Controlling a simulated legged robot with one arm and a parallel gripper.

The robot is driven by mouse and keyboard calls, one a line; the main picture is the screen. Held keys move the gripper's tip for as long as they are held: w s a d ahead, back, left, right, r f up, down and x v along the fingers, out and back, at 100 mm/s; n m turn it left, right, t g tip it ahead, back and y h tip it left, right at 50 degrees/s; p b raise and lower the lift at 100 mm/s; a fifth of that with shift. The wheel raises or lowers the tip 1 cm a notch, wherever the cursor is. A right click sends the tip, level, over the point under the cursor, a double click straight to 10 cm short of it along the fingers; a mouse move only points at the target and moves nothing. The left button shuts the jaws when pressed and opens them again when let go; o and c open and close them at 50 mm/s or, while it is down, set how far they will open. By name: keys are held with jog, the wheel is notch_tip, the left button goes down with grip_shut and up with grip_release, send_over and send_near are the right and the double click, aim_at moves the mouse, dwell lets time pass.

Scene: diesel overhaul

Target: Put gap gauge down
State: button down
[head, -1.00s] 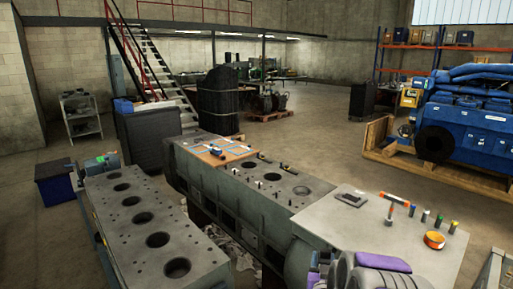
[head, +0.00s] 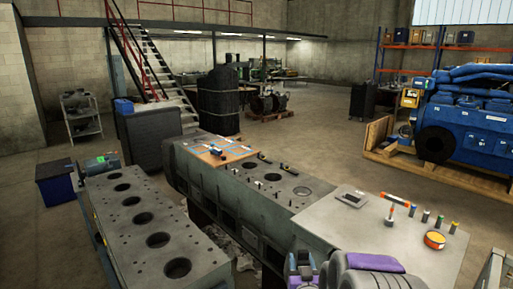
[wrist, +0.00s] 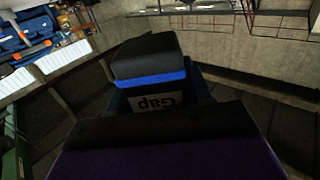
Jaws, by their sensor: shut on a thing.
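The gap gauge (wrist: 168,104) shows close up in the wrist view as a black block with a blue band and a white label reading "Gap" upside down. My gripper (head: 303,265) is at the bottom of the head view, beside the near left edge of the grey tabletop. It is shut on the gauge, and a dark, purple-edged finger fills the bottom of the wrist view. The gauge is hard to make out in the head view. A wooden board (head: 206,160) with blue-outlined places and small tools lies on the far end of the middle engine block (head: 262,189).
A second block (head: 130,235) with large bores stands left. A blue engine (head: 468,130) stands right. Open floor lies behind.

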dwell(0.5)
jog(key=s+d+f+m+g+h, duration=0.2)
jog(key=d+h, duration=0.4)
jog(key=d, duration=0.8)
jog(key=s+d+f+m+g+h, duration=0.2)
jog(key=d+m+h, duration=0.5)
jog(key=d, duration=0.8)
jog(key=shift+s+m+g, duration=0.3)
jog(key=shift+s+g, duration=0.15)
jog(key=shift+g, duration=0.55)
jog(key=w+d, duration=0.2)
jog(key=w, duration=0.2)
jog(key=w+d+f+b, duration=0.1)
jog(key=w+d, duration=0.1)
jog(key=w, duration=0.3)
jog(key=w+d+b, duration=0.1)
jog(key=w+d, duration=0.1)
jog(key=w, duration=0.3)
jog(key=shift+d+f, duration=0.25)
jog(key=shift+d, duration=0.15)
jog(key=shift+w+d+f+b, duration=0.1)
jog(key=shift+f+b, duration=0.2)
jog(key=shift+f, duration=0.35)
jog(key=shift+w+d+f+b, duration=0.1)
jog(key=shift+f+b, duration=0.2)
jog(key=shift+f, duration=0.65)
jog(key=shift+a, duration=0.1)
